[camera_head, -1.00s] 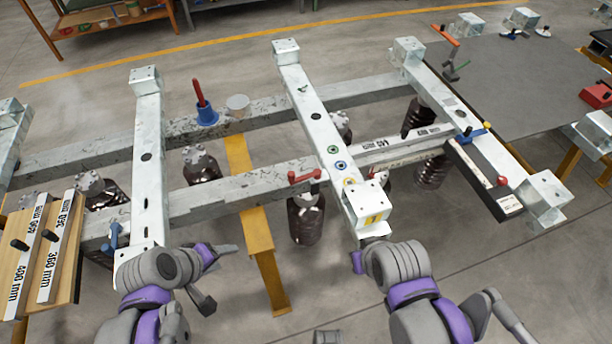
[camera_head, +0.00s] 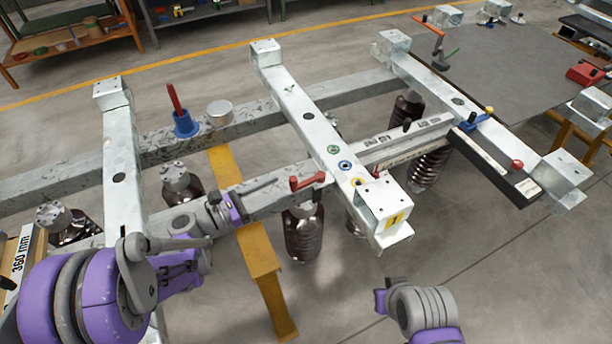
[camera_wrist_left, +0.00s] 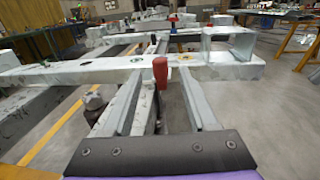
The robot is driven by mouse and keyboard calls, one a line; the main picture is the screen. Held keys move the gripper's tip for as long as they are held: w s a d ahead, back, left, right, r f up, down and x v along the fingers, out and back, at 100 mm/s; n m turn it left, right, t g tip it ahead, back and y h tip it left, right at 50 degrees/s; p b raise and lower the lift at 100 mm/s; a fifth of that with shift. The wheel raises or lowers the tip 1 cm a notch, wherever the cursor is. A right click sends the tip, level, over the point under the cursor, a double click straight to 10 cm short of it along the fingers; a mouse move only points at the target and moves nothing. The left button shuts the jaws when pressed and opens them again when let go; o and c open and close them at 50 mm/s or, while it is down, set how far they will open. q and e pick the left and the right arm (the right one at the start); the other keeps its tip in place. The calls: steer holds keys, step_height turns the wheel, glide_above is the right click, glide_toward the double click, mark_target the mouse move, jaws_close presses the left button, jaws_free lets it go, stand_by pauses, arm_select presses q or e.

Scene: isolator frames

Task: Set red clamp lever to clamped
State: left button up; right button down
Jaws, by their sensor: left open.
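The red clamp lever (camera_head: 307,181) sits on the beam junction left of the near end of the middle cross beam, with its handle pointing right in the head view. It also shows in the left wrist view (camera_wrist_left: 160,72), its handle seen end-on between the finger lines. My left gripper (camera_head: 272,191) is open, just left of the lever, its fingers pointing at it. In the wrist view, the two fingers (camera_wrist_left: 162,88) flank the lever; I see no contact. My right wrist (camera_head: 385,300) is low at the bottom centre-right; its fingers cannot be made out.
A blue cup (camera_head: 184,126) with a red handle and a grey cylinder (camera_head: 219,112) stand on the rear beam. A yellow post (camera_head: 262,262) and dark cylinders (camera_head: 303,236) are below the frame. A metal block (camera_head: 383,202) marked 1 caps the middle beam.

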mark_target(304, 183)
arm_select(q)
steer(key=x, duration=0.9)
jaws_close()
stand_by(1.2)
